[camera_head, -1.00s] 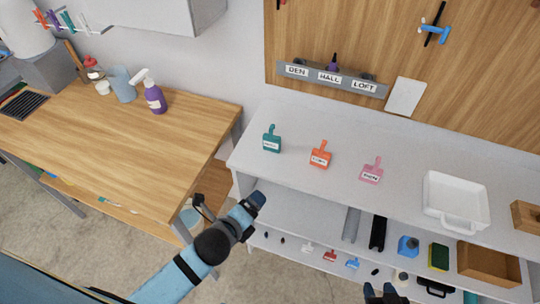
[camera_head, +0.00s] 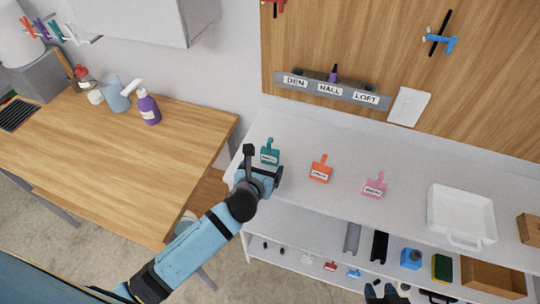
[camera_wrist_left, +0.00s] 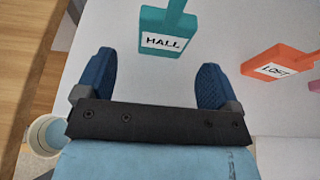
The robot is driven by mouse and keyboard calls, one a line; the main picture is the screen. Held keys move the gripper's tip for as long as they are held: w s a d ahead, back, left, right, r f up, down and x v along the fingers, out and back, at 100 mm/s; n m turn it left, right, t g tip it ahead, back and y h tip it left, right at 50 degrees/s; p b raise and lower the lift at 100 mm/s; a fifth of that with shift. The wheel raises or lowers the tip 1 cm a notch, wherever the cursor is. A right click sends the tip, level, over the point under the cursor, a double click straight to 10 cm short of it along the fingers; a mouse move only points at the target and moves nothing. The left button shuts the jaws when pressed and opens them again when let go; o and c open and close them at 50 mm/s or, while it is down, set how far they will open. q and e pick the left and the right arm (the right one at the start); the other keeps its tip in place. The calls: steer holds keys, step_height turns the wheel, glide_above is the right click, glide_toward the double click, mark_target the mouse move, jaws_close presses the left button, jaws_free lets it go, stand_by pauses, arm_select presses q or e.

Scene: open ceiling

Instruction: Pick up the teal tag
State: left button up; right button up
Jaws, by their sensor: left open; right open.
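The teal tag (camera_head: 270,154) lies on the white shelf top near its left end. In the left wrist view the teal tag (camera_wrist_left: 166,32) shows a white label reading HALL, its narrow handle pointing away. My left gripper (camera_head: 268,172) is just in front of the tag; in the left wrist view its two blue fingers (camera_wrist_left: 152,78) are apart and empty, with the tag beyond and between them. Part of the tag's near side is close to my gripper in the head view. My right gripper (camera_head: 382,292) is at the bottom edge, mostly cut off.
An orange tag (camera_head: 321,169) and a pink tag (camera_head: 374,186) lie to the right, then a white tray (camera_head: 440,213). A rack (camera_head: 320,89) labelled DEN, HALL, LOFT hangs on the wooden board. A wooden table (camera_head: 130,150) stands left. Lower shelves hold several items.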

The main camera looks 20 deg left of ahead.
mark_target(269, 159)
arm_select(q)
steer(key=x, duration=0.5)
steer(key=shift+w+d+r+p, duration=0.15)
steer(key=shift+w+r+p, duration=0.05)
steer(key=shift+w+p, duration=0.15)
steer(key=shift+s, duration=0.1)
steer(key=c, duration=1)
steer(key=shift+r, duration=0.1)
